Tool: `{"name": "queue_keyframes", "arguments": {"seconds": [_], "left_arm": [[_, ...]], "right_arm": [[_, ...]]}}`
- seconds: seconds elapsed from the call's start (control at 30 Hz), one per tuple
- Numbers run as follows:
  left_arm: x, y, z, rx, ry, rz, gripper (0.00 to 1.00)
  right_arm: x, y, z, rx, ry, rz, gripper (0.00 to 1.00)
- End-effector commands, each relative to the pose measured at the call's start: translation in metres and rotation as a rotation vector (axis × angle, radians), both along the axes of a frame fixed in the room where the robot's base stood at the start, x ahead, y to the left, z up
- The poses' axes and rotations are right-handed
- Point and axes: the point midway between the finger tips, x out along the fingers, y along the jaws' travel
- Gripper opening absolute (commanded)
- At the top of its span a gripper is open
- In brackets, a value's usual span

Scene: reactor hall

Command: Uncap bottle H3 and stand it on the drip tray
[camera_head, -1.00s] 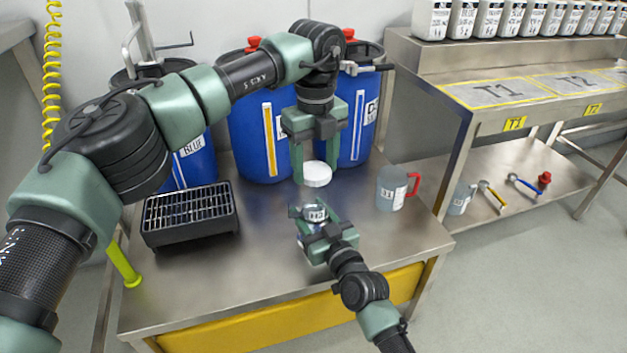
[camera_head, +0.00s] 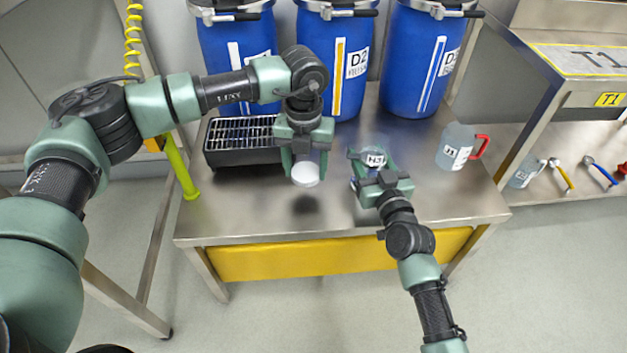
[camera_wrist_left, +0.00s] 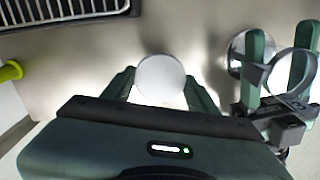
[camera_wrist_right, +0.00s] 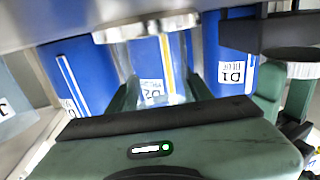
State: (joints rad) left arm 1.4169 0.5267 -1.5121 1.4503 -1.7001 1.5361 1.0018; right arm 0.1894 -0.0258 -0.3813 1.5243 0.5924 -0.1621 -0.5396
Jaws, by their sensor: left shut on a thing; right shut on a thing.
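My left gripper (camera_head: 304,166) is shut on a round white cap (camera_head: 305,175) and holds it above the table, left of the bottle. The cap also shows between the fingers in the left wrist view (camera_wrist_left: 160,78). My right gripper (camera_head: 371,168) is shut on bottle H3 (camera_head: 374,159), a clear bottle with a white label and no cap on it. The drip tray (camera_head: 240,157), black with a metal grate, stands at the table's left, empty.
A jug with a red handle (camera_head: 456,147) is at the right. The table's front middle (camera_head: 300,225) is clear.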

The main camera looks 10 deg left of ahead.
Motion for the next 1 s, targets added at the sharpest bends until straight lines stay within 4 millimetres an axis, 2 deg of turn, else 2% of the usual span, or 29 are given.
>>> {"name": "queue_keyframes", "arguments": {"seconds": [0.37, 0.73, 0.77, 0.8, 0.83, 1.0], "left_arm": [[0.0, 0.0, -0.05, 0.001, 0.002, 0.002, 0.1], [0.0, 0.0, -0.056, 0.0, 0.0, 0.002, 0.1], [0.0, 0.0, -0.056, 0.0, 0.0, 0.002, 0.61], [0.0, 0.0, -0.056, 0.0, 0.0, 0.002, 0.72], [0.0, 0.0, -0.056, 0.0, 0.0, 0.002, 0.8], [0.0, 0.0, -0.055, 0.0, 0.0, 0.002, 0.8]], "right_arm": [[0.0, 0.0, -0.001, -0.001, 0.002, 0.0, 0.0], [0.0, 0.0, -0.001, -0.001, 0.002, 0.0, 0.0], [0.0, 0.0, -0.001, -0.001, 0.002, 0.0, 0.0], [0.0, 0.0, -0.001, -0.001, 0.002, 0.0, 0.0], [0.0, 0.0, -0.001, -0.001, 0.002, 0.0, 0.0], [0.0, 0.0, -0.001, -0.001, 0.002, 0.0, 0.0]]}}
